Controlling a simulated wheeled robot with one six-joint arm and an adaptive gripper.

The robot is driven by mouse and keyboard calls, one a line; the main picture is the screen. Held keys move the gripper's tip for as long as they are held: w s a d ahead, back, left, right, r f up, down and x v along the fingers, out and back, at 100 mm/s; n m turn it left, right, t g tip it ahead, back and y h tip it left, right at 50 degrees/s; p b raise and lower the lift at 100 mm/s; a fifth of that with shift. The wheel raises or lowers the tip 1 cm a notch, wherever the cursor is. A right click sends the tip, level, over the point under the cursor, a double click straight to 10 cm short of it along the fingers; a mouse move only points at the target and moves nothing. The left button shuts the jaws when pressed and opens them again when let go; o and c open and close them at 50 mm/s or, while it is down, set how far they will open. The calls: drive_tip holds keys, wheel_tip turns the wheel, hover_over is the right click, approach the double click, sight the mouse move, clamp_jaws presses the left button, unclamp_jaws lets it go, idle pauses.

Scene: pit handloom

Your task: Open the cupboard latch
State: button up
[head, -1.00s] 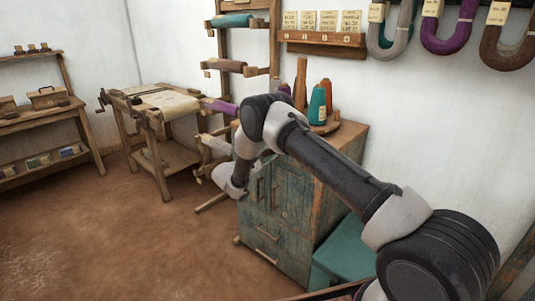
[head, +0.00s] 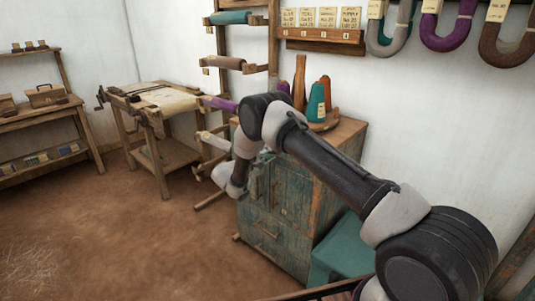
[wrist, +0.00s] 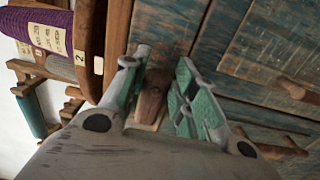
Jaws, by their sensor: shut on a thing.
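The cupboard (head: 275,235) is worn teal wood with a brown top, standing against the white wall in the head view. Its weathered planks (wrist: 270,40) fill the upper right of the wrist view. My gripper (wrist: 162,72) has green-padded fingers on either side of a small wooden piece, which looks like the latch (wrist: 150,104), at the cupboard front. The fingers are shut on it. In the head view my arm covers part of the cupboard front and the latch cannot be made out. The cupboard doors look closed.
Wooden handles (wrist: 300,91) stick out from the cupboard front. A teal cone of yarn (head: 316,103) stands on top. A teal box-like piece (head: 343,250) stands right of the cupboard. A purple roll (wrist: 40,30) on a rack is close left of my gripper. The floor in front is clear.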

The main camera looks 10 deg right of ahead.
drive_tip(key=shift+f, duration=0.1)
drive_tip(key=o, duration=1)
drive_tip(key=shift+o, duration=0.2)
drive_tip(key=shift+s+a, duration=0.1)
drive_tip(key=shift+a, duration=0.05)
drive_tip(key=v, duration=1.1)
drive_tip(key=shift+s+a, duration=0.25)
drive_tip(key=shift+a, duration=0.05)
